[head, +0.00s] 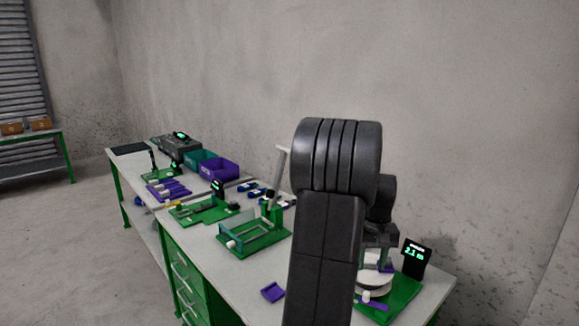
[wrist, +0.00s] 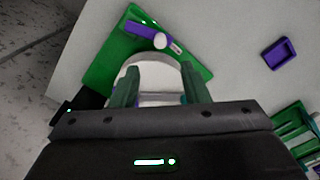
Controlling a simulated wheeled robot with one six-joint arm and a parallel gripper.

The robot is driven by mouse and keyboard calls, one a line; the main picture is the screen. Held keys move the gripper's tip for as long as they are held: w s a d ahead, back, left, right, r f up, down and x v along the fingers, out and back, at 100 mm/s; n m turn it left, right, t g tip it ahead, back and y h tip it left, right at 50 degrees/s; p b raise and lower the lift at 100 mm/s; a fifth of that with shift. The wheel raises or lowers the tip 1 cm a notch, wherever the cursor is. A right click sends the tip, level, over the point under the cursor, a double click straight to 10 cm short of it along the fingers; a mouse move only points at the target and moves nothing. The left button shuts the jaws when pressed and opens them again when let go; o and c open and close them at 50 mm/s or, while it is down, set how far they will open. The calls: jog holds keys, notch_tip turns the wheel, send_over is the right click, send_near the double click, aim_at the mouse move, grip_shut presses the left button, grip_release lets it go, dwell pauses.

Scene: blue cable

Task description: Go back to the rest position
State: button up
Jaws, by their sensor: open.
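My gripper (wrist: 160,82) is open, its two green fingers spread apart in the wrist view. A white round spool-like part (wrist: 152,72) shows between and beyond the fingers; whether they touch it I cannot tell. It sits on a green base (wrist: 105,62) with a purple crank piece (wrist: 145,31) at its far side. In the head view my gripper (head: 382,262) is just above the white part (head: 373,284), partly hidden by my arm. A display reading about 2.1 (head: 414,252) stands on the green base (head: 405,298). I cannot make out a blue cable.
A small purple tray (head: 272,292) lies on the white bench left of my arm. Further along are a green fixture (head: 255,238), another green station (head: 200,211), purple holders (head: 168,190) and teal and purple bins (head: 218,168). A concrete wall runs behind the bench.

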aim_at(367, 293)
notch_tip(367, 293, down, 10)
jog(key=shift+f, duration=0.2)
jog(key=shift+s+f+n, duration=0.1)
jog(key=shift+n, duration=0.2)
jog(key=shift+s+a+n, duration=0.2)
jog(key=shift+s+n, duration=0.25)
jog(key=shift+n, duration=0.35)
jog(key=s+n, duration=0.1)
jog(key=n, duration=0.1)
jog(key=s+n, duration=0.1)
jog(key=n, duration=0.1)
jog(key=shift+a, duration=0.1)
jog(key=s+n, duration=0.1)
jog(key=n, duration=0.3)
jog(key=shift+s+d, duration=0.2)
jog(key=shift+s, duration=0.15)
jog(key=n, duration=0.1)
jog(key=s+d+n, duration=0.1)
jog(key=n, duration=0.1)
jog(key=shift+s, duration=0.2)
jog(key=shift+n, duration=0.4)
jog(key=shift+r, duration=2.9)
